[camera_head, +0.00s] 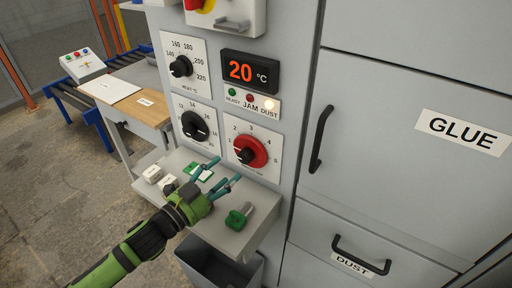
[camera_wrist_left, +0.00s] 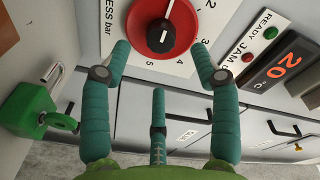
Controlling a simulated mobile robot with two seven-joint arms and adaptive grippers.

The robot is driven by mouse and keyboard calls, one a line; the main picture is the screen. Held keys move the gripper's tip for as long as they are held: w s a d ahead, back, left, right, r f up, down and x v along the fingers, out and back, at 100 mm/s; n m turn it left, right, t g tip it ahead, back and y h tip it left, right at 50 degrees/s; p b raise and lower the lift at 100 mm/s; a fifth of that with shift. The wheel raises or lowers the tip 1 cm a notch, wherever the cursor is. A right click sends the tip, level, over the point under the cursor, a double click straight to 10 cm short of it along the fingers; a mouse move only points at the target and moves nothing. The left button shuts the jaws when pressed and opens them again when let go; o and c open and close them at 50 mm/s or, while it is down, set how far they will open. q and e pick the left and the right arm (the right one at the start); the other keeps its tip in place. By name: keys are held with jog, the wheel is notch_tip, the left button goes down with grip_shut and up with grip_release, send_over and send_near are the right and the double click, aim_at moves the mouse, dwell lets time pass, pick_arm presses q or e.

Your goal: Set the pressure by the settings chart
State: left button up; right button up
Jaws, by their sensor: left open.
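The pressure dial is a red disc with a black knob (camera_head: 247,152) on a white plate, low on the grey machine front. Its scale reads up to 5, and the knob fills the top middle of the left wrist view (camera_wrist_left: 165,28). A white line marks the knob; its exact reading is unclear. My left gripper (camera_head: 226,170) is open and empty, just below and in front of the dial, with its fingertips to either side of the disc in the wrist view. No contact is clear. My right gripper is out of view. No readable settings chart is visible.
A grey shelf (camera_head: 258,212) juts out below the dial, holding a green padlock (camera_head: 237,218), a green-and-white card (camera_head: 200,172) and small white blocks. Two black dials (camera_head: 195,126) sit left of the red one. A display (camera_head: 250,73) reads 20 °C. A grey bin (camera_head: 222,266) stands below.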

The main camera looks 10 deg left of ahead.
aim_at(242, 159)
pick_arm(q)
jog(key=shift+x, duration=0.85)
jog(key=shift+r+p+x, duration=0.25)
jog(key=shift+p+x, duration=0.2)
jog(key=shift+x, duration=1.9)
jog(key=shift+w+d+f, duration=0.1)
jog(key=shift+w+f, duration=0.1)
jog(key=shift+w, duration=0.05)
jog(key=c, duration=1.1)
jog(key=shift+c, duration=0.2)
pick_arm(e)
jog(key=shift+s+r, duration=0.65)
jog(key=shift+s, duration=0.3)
